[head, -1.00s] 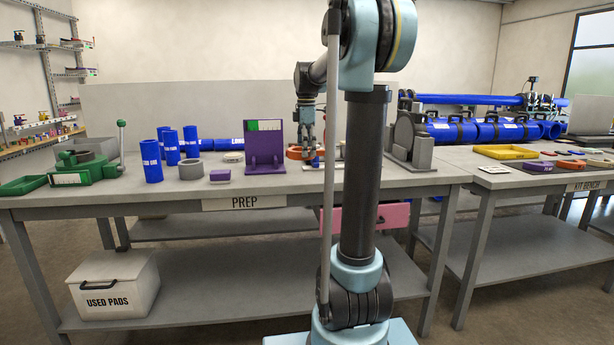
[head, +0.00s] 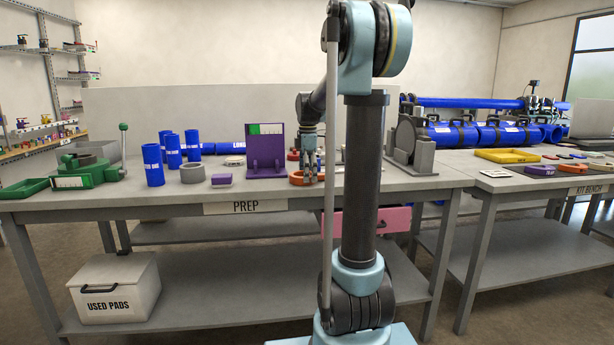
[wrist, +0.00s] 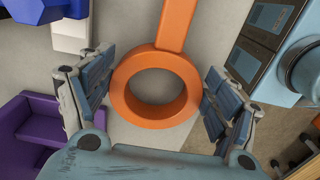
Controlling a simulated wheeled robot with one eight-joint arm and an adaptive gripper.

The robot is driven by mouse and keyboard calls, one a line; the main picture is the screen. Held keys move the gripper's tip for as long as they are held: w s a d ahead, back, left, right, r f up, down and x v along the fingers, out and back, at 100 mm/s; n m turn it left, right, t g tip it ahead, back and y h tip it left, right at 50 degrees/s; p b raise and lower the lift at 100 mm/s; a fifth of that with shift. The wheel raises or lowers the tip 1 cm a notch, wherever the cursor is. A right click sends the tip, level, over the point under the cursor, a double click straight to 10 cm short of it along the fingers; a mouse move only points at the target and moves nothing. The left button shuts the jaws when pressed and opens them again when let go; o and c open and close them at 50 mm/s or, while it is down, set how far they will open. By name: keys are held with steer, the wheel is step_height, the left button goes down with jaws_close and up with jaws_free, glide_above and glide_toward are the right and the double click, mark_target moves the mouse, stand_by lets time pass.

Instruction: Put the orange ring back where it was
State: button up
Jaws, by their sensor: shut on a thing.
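The orange ring (wrist: 127,103) has a straight orange bar (wrist: 175,25) running from its rim toward the top of the wrist view. My gripper (wrist: 155,95) has one finger on each side of the ring and is shut on it. In the head view the orange ring (head: 300,181) shows below my gripper (head: 306,176), near the front edge of the prep bench (head: 120,203). I cannot tell whether the ring touches the bench top or hangs just above it.
A purple stand (head: 265,160) is close on the left; it also shows in the wrist view (wrist: 40,140). A grey ring (head: 192,173) and blue pipes (head: 153,165) stand further left. A grey fixture (head: 410,147) is on the right, beyond my arm.

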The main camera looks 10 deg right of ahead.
steer(key=o, duration=1.1)
step_height(320, 180, up, 12)
steer(key=s+d+f+m+t, duration=0.1)
steer(key=s+f+m, duration=0.45)
steer(key=s, duration=0.45)
steer(key=s+f+m, duration=0.4)
steer(key=s+f, duration=0.2)
steer(key=s, duration=0.4)
steer(key=s+f+m, duration=0.2)
steer(key=s+f, duration=0.3)
steer(key=f, duration=0.1)
steer(key=s+f+m, duration=0.3)
steer(key=s+f, duration=0.2)
steer(key=s+f+m+t, duration=0.1)
steer(key=s+f+m, duration=0.2)
steer(key=f, duration=0.3)
steer(key=shift+s+d+f, duration=0.1)
steer(key=shift+s+f, duration=0.05)
steer(key=shift+s, duration=0.3)
steer(key=shift+s+d+f, duration=0.1)
steer(key=shift+s+f, duration=0.05)
steer(key=shift+s, duration=0.3)
